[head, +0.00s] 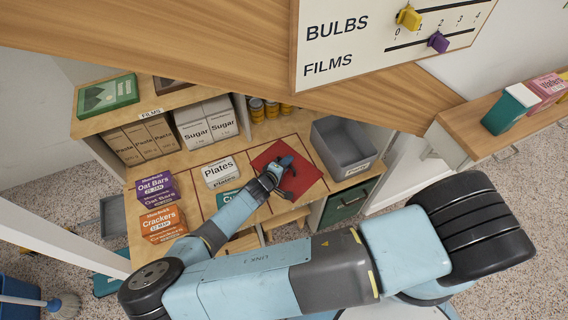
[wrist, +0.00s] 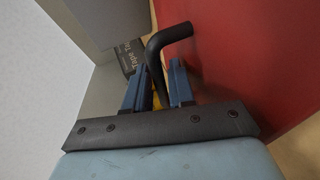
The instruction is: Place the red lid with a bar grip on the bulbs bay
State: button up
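The red lid (head: 305,181) is a flat square panel at the right of the shelf top in the head view. It fills the right side of the wrist view (wrist: 260,60). Its black bar grip (wrist: 157,55) bends out from the red face and runs between my two blue fingers. My gripper (head: 285,165) is over the lid in the head view, and in the wrist view (wrist: 160,85) its fingers close around the bar. Whether the lid touches the surface below is hard to tell. The BULBS lettering (head: 337,27) shows on a slider board; no bay label reading bulbs is legible.
A grey bin (head: 340,135) stands right of the lid. A Plates box (head: 220,171) stands left, with Oat Bars (head: 155,187) and Crackers (head: 160,222) boxes farther left. Sugar boxes (head: 207,122) and cans (head: 264,108) stand behind. A wooden panel hangs over the back.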

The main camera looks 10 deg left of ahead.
jog(key=o, duration=0.3)
jog(key=shift+s, duration=0.1)
jog(key=v, duration=1.2)
jog(key=shift+r, duration=0.1)
